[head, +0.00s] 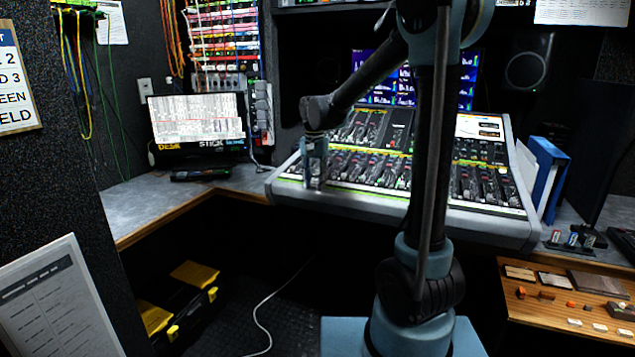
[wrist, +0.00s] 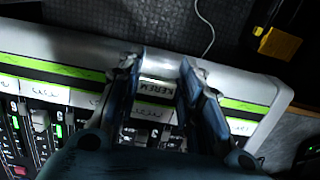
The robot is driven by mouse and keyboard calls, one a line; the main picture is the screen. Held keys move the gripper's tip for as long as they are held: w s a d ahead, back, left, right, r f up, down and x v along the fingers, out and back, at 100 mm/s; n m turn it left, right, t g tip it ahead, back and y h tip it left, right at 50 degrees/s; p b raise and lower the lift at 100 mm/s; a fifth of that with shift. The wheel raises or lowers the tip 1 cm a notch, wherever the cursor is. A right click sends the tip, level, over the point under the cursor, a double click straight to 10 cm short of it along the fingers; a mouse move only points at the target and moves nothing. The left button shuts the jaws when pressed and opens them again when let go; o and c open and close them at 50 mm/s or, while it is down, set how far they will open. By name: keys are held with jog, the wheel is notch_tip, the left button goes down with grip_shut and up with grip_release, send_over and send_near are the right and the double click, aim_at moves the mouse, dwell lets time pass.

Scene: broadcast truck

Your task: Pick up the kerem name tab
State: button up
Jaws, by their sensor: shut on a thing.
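My gripper is shut on the tab. In the head view my gripper (head: 314,182) points down at the console's front left corner, and the tab is too small or hidden to make out. I cannot tell whether the tab is clear of the console surface.
Other pale handwritten labels (wrist: 44,90) line the console's front strip, with faders behind them. A monitor (head: 198,119) and a dark handheld device (head: 201,174) stand on the left desk. Blue and white binders (head: 543,180) stand right of the console. Yellow-lidded cases (head: 195,275) sit below.

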jog(key=o, duration=1.1)
jog(key=shift+d, duration=0.15)
notch_tip(320, 180, up, 12)
jog(key=shift+w+f, duration=0.1)
